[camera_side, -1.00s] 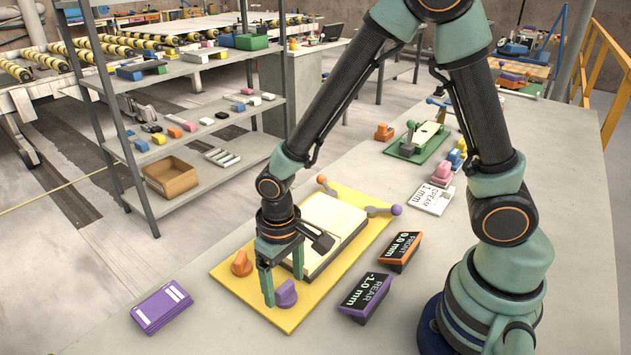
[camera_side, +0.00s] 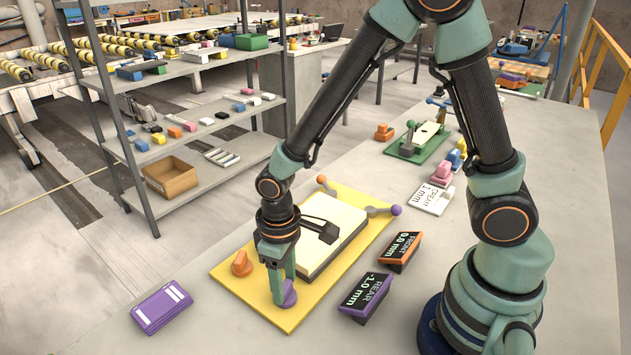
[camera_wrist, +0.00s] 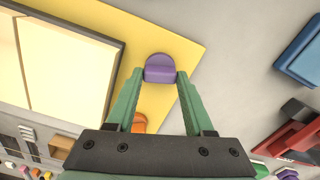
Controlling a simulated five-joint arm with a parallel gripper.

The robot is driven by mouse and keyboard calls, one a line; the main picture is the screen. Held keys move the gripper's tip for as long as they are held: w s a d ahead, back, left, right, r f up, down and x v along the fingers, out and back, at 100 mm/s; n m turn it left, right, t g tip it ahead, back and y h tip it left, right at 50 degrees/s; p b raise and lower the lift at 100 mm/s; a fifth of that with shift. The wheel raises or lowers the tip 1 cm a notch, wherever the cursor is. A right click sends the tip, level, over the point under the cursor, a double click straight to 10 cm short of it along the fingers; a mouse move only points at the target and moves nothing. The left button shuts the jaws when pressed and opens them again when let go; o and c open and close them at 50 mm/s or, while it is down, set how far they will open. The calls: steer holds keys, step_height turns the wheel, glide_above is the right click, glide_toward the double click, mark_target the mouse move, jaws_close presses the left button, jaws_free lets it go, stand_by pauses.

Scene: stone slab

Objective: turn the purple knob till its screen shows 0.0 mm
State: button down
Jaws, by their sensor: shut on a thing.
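The purple knob (camera_side: 290,293) sits at the near corner of the yellow plate (camera_side: 270,316). My gripper (camera_side: 281,296) points down at it and is shut on it. In the wrist view the purple knob (camera_wrist: 160,68) lies between the two green fingertips, one on each side. The purple-framed REAR screen (camera_side: 367,295) reads -1.0 mm. The orange-framed FRONT screen (camera_side: 402,248) beside it reads 0.0 mm.
An orange knob (camera_side: 241,263) stands on the plate left of my gripper. A cream slab (camera_side: 325,235) lies on the plate behind it. Purple cards (camera_side: 161,306) lie at the left. A CREAM 1 mm card (camera_side: 432,200) lies farther right.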

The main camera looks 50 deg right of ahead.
steer(key=n, duration=0.4)
steer(key=shift+n, duration=0.4)
steer(key=n, duration=0.3)
steer(key=shift+n, duration=0.3)
steer(key=n, duration=0.4)
steer(key=shift+n, duration=1.9)
steer(key=shift+c, duration=1.4)
jaws_free()
steer(key=shift+r, duration=0.15)
step_height(320, 180, up, 12)
